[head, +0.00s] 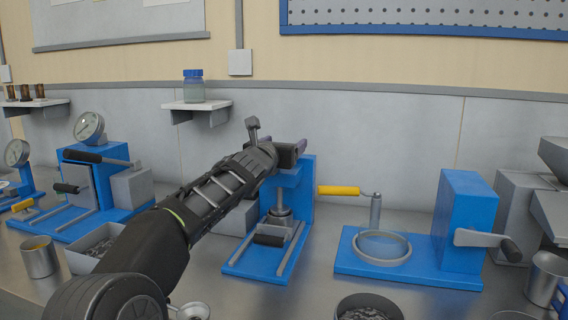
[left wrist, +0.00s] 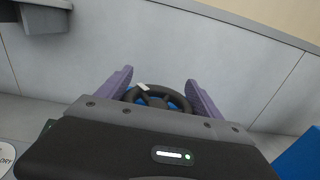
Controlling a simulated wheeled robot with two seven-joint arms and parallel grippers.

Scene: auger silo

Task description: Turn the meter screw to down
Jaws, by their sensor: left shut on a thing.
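My left gripper (head: 283,146) reaches over the top of the blue press-like machine (head: 307,185) in the middle of the bench. In the left wrist view, a dark spoked handwheel (left wrist: 157,101), which appears to be the meter screw, sits between the purple fingers of the left gripper (left wrist: 158,82). The fingers are shut on it from both sides. A pale mark shows on the wheel's upper left rim, and blue shows behind its spokes. In the head view the wheel is hidden by the gripper. My right gripper is out of view.
A blue machine with a gauge (head: 89,128) stands left. A blue stand with a ring (head: 381,248) and a crank (head: 487,240) is at right. A yellow handle (head: 338,190) sticks out beside the middle machine. A shelf (head: 198,106) with a jar (head: 194,86) hangs behind.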

